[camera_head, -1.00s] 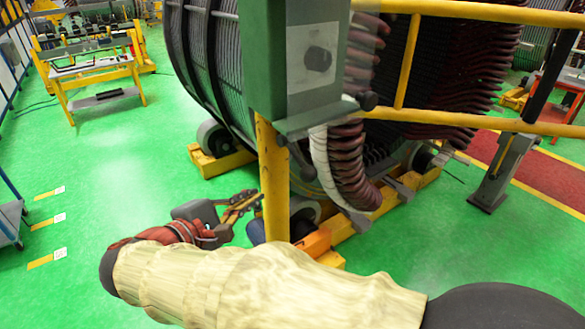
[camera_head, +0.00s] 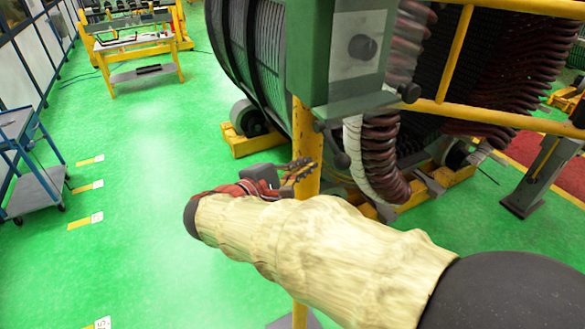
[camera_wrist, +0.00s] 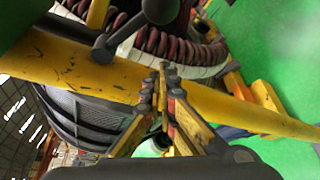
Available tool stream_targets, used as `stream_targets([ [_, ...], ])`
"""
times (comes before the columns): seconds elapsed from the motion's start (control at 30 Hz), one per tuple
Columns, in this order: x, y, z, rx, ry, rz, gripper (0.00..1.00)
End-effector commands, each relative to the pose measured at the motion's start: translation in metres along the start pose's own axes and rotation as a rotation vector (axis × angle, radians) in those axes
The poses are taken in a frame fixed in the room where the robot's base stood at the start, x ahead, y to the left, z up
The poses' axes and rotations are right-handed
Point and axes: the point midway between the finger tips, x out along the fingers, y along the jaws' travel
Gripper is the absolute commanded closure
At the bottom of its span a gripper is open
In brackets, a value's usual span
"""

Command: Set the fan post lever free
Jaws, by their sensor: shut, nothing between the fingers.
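The fan post (camera_head: 306,135) is a yellow upright pole under a green-grey box. It also crosses the wrist view as a scuffed yellow bar (camera_wrist: 60,62). In the wrist view the lever (camera_wrist: 128,30) is a grey arm with a large dark knob at the top and a smaller ball lower left. My gripper (camera_head: 309,166) is shut and empty, overlapping the post in the head view. In the wrist view its fingertips (camera_wrist: 165,68) point toward the lever, apart from it.
The large stator (camera_head: 255,60) with dark red coils (camera_head: 380,150) stands behind the post. A yellow rail (camera_head: 480,115) runs right from the box. A grey stand (camera_head: 535,175) is at the right. A blue cart (camera_head: 30,160) stands left; green floor between is clear.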

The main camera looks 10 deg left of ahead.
Motion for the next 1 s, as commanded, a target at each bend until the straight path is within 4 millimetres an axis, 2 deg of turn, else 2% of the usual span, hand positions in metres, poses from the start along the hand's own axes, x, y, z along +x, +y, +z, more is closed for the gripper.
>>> stream_targets([
  [0.13, 0.029, 0.0, 0.001, -0.002, -0.003, -0.003, 1.0],
  [0.3, 0.017, 0.002, 0.025, 0.0, 0.001, 0.0, 1.0],
  [0.43, 0.014, 0.001, 0.034, -0.001, 0.001, 0.0, 1.0],
  [1.0, 0.012, 0.001, 0.039, -0.011, 0.0, -0.005, 1.0],
])
